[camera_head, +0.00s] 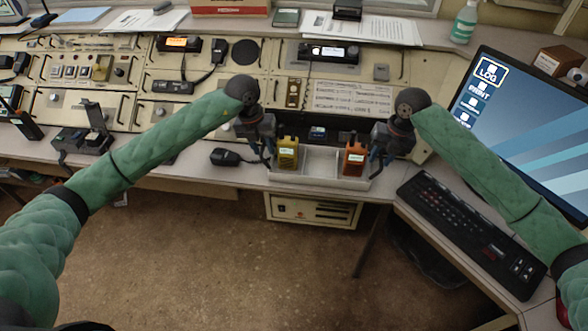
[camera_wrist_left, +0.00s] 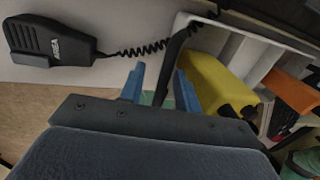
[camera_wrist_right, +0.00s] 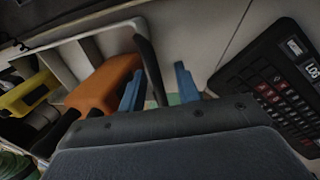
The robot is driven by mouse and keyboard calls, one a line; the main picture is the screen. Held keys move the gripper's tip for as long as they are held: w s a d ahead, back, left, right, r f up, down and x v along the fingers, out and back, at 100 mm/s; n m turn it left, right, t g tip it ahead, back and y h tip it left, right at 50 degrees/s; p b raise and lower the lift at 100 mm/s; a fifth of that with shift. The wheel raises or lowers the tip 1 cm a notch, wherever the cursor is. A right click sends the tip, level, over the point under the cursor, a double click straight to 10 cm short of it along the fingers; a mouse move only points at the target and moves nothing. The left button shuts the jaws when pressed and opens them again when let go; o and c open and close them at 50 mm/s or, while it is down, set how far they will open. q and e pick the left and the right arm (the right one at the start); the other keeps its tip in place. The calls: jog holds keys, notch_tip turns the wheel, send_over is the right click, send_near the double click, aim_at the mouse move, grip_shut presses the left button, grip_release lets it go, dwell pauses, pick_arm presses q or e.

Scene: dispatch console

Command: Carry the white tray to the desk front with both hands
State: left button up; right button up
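The white tray (camera_head: 318,163) sits at the middle of the desk, close to its front edge, with a yellow radio (camera_head: 288,153) in its left part and an orange radio (camera_head: 354,159) in its right part. My left gripper (camera_head: 268,151) is at the tray's left end. In the left wrist view its blue fingers are apart, on either side of a black tray handle (camera_wrist_left: 177,48). My right gripper (camera_head: 376,152) is at the right end. In the right wrist view its fingers are apart around the other black handle (camera_wrist_right: 150,62). Finger contact with either handle does not show.
A black handheld microphone (camera_head: 226,157) with a coiled cord lies just left of the tray. A black keyboard (camera_head: 466,230) and a monitor (camera_head: 530,130) stand to the right. The console panels (camera_head: 345,98) rise behind the tray. The floor in front is clear.

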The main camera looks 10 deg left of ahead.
pick_arm(q)
jog(key=shift+d, duration=0.1)
pick_arm(e)
jog(key=shift+a, duration=0.1)
pick_arm(q)
jog(key=shift+r, duration=0.25)
notch_tip(320, 180, up, 11)
jog(key=a, duration=0.2)
jog(key=shift+a+r, duration=0.15)
pick_arm(e)
notch_tip(320, 180, up, 12)
jog(key=d, duration=0.2)
jog(key=shift+d+f, duration=0.1)
dwell(0.5)
